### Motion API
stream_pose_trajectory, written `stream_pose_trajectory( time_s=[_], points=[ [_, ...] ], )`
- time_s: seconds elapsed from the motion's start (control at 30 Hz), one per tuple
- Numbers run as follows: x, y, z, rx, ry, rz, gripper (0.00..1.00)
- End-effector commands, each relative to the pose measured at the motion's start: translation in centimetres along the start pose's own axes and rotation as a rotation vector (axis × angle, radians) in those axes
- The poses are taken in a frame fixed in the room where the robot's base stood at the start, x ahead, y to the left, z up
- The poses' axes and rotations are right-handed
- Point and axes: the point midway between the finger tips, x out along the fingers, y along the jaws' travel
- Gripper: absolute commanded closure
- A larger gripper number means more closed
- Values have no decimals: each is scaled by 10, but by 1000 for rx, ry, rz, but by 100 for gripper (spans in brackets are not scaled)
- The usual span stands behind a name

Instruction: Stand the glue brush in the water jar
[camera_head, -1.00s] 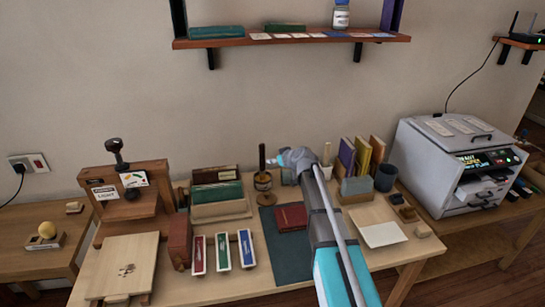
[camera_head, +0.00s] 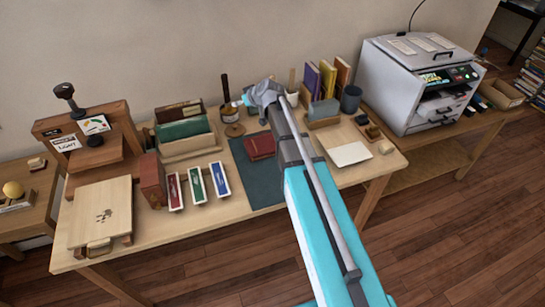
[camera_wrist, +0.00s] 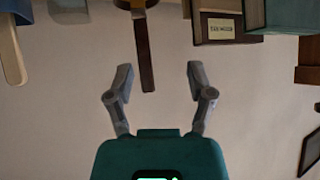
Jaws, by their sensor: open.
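The glue brush (camera_head: 225,84) stands with its dark brown handle up in a small labelled pot (camera_head: 229,112) at the back of the table. In the wrist view, which is upside down, the brush handle (camera_wrist: 145,55) hangs from the top, its end near the gap between my fingers, left of centre. My gripper (camera_head: 246,97) is beside the pot, to its right; the wrist view shows it open and empty (camera_wrist: 160,78). A dark blue-grey cup (camera_head: 350,98) stands farther right, and a pale cup (camera_head: 292,99) with a stick is nearer; I cannot tell which is the water jar.
A file box (camera_head: 190,150) stands left of the pot. A teal mat (camera_head: 262,183) with a red book (camera_head: 260,146) lies in front. Upright books (camera_head: 327,78) stand behind a grey block. A wooden press (camera_head: 92,135) is at the left and a printer (camera_head: 415,80) at the right.

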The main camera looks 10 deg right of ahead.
Motion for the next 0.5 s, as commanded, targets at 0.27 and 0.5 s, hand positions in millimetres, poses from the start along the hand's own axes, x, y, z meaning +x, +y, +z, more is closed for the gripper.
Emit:
stream_pose_trajectory(
  time_s=[0.27, 0.5],
  points=[
    [-76, -59, 125, 167, -411, 16, 31],
    [-154, -86, 214, 345, -747, 178, 31]
  ],
)
